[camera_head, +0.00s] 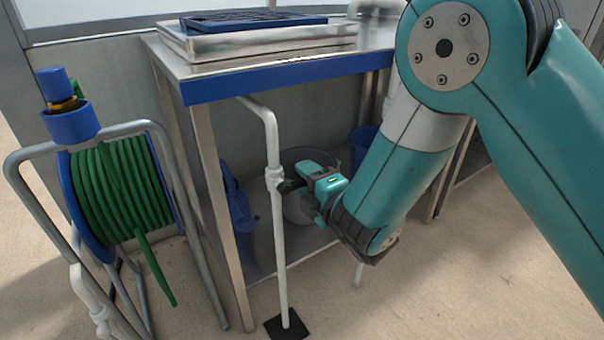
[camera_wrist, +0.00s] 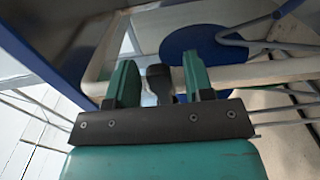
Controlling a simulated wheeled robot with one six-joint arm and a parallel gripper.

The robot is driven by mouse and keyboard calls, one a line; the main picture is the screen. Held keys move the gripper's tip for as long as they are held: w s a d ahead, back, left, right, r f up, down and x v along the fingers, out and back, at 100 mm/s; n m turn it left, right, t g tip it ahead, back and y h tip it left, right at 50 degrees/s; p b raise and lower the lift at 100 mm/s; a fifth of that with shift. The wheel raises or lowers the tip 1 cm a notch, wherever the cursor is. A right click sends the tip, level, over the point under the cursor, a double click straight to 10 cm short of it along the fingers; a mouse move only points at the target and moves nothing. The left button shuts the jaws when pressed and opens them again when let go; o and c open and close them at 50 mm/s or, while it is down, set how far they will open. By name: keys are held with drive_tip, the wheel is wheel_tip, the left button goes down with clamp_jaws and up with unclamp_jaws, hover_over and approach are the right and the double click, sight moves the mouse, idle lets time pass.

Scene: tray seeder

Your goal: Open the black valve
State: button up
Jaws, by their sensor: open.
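The black valve (camera_head: 289,186) is a small dark handle on the upright white pipe (camera_head: 279,232), in front of the steel table. My gripper (camera_head: 305,190) is right beside it, reaching in from the right, and partly hides it. In the wrist view the black handle (camera_wrist: 159,80) shows between the two teal fingers of my open gripper (camera_wrist: 160,77). There is a gap on both sides of the handle, and the fingers do not look closed on it. The lower part of the handle is hidden behind the gripper's dark front plate.
A steel table (camera_head: 290,80) with a blue front edge overhangs the valve, with trays (camera_head: 255,42) on top. A hose reel (camera_head: 120,195) with green hose stands left. Buckets sit on the shelf behind my gripper. The floor in front is clear.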

sight(279, 201)
drive_tip(key=shift+w+d, duration=0.15)
clamp_jaws()
drive_tip(key=shift+f, duration=0.15)
drive_tip(key=shift+s+a+f+m+b, duration=0.5)
drive_tip(key=shift+a+f+m+b, duration=0.3)
drive_tip(key=shift+m+b, duration=2.65)
drive_tip(key=shift+s+a+f+m+b, duration=0.75)
drive_tip(key=shift+m+b, duration=1.75)
drive_tip(key=shift+b, duration=1.9)
drive_tip(key=shift+s+a+f+m+b, duration=0.3)
drive_tip(key=shift+a+f+m+b, duration=0.55)
drive_tip(key=shift+m+b, duration=2.6)
drive_tip(key=shift+d+n+b, duration=0.15)
drive_tip(key=shift+n+b, duration=0.15)
drive_tip(key=shift+b, duration=0.25)
